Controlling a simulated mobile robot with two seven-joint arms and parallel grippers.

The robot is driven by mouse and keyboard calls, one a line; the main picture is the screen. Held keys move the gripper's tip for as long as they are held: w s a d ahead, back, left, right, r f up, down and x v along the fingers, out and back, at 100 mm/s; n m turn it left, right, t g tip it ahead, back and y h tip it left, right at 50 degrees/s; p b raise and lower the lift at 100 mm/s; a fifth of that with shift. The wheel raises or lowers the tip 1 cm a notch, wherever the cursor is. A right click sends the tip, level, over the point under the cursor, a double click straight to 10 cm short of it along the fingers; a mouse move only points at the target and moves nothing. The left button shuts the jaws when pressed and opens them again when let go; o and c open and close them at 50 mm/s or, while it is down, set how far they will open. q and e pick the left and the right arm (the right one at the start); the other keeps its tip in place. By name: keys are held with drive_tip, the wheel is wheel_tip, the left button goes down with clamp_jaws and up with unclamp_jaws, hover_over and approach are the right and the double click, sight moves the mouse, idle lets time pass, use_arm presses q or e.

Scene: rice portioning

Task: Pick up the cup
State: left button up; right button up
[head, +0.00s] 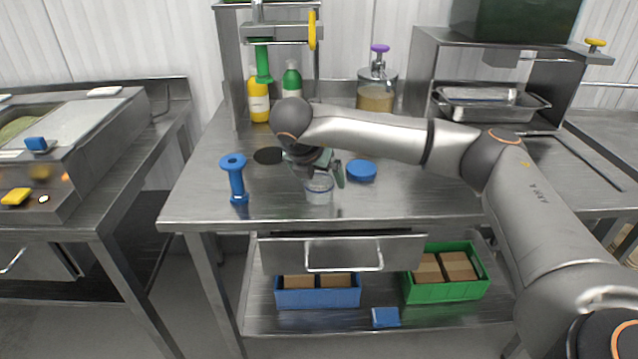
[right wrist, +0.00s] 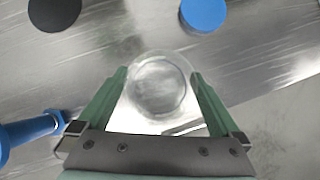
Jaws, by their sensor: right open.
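A clear cup (head: 319,191) stands on the steel table near its front edge. It also shows in the right wrist view (right wrist: 158,88), seen from above. My right gripper (head: 330,174) is open at the cup. In the right wrist view its two green fingers (right wrist: 158,92) lie on either side of the cup, with a small gap visible at each side. The right forearm passes behind and above the cup in the head view. My left gripper is in neither view.
A blue spool-shaped tool (head: 236,182) stands left of the cup. A black disc (head: 268,156) and a blue disc (head: 361,171) lie nearby. Bottles (head: 292,80) and a purple-topped container (head: 376,92) stand at the back. A drawer (head: 342,254) is below.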

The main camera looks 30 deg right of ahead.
drive_tip(key=shift+x, duration=1.4)
drive_tip(key=c, duration=1.2)
drive_tip(key=shift+r, duration=0.15)
